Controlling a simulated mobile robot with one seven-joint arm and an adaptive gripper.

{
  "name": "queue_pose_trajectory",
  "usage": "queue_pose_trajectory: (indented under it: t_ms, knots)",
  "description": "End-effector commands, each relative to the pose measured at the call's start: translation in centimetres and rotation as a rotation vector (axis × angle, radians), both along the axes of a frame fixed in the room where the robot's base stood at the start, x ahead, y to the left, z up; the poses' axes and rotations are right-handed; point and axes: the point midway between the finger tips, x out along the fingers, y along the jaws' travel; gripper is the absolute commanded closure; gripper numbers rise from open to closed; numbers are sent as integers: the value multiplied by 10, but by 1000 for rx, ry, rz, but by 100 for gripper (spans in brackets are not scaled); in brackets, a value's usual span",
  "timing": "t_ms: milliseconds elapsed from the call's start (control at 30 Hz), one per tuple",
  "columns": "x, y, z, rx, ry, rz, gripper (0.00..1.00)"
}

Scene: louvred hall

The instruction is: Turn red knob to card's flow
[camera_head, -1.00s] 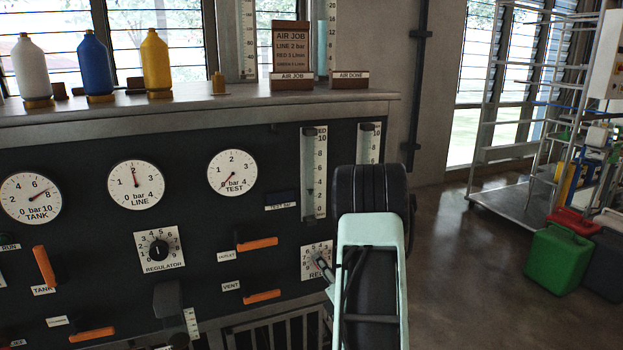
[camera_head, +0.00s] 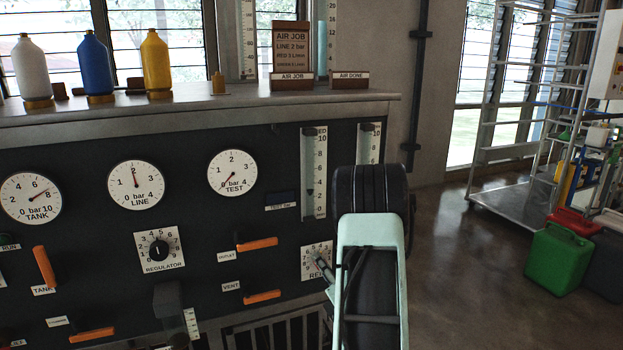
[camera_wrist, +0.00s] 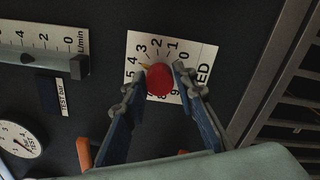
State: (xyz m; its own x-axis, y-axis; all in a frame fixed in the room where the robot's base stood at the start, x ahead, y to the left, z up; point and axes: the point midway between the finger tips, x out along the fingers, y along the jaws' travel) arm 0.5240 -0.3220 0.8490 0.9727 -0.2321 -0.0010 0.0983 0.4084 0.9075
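The red knob (camera_wrist: 159,80) sits on a white dial marked RED (camera_wrist: 188,48) in the wrist view. Its small yellowish pointer is toward the 3 to 4 side. My gripper (camera_wrist: 160,75) has one finger on each side of the knob, close against it; slight gaps are hard to judge. In the head view my gripper (camera_head: 327,272) reaches the dial from the right, and my wrist hides part of it. The card (camera_head: 291,48) reads AIR JOB, LINE 2 bar, RED 3 L/min. The red flow tube (camera_head: 309,170) has its dark float around 3.
A second flow tube (camera_head: 368,145) stands partly behind my wrist. Orange levers (camera_head: 257,244) and the regulator knob (camera_head: 158,250) are left of the red dial. Slatted grating (camera_wrist: 285,120) lies beside the panel. Floor to the right is clear up to a green can (camera_head: 560,258).

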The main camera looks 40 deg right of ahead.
Motion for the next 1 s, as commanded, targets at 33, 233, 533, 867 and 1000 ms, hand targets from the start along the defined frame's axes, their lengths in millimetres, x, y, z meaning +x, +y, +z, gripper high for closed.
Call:
queue_pose_trajectory:
  t_ms: [33,233,533,867,1000]
  knots:
    - [0,0,0,0,0,0,67]
    - [0,0,0,0,-1,0,57]
    - [-11,2,-1,-2,-2,-2,57]
    - [-50,11,-3,-1,-1,-3,57]
    - [-63,14,-1,-1,-2,-2,57]
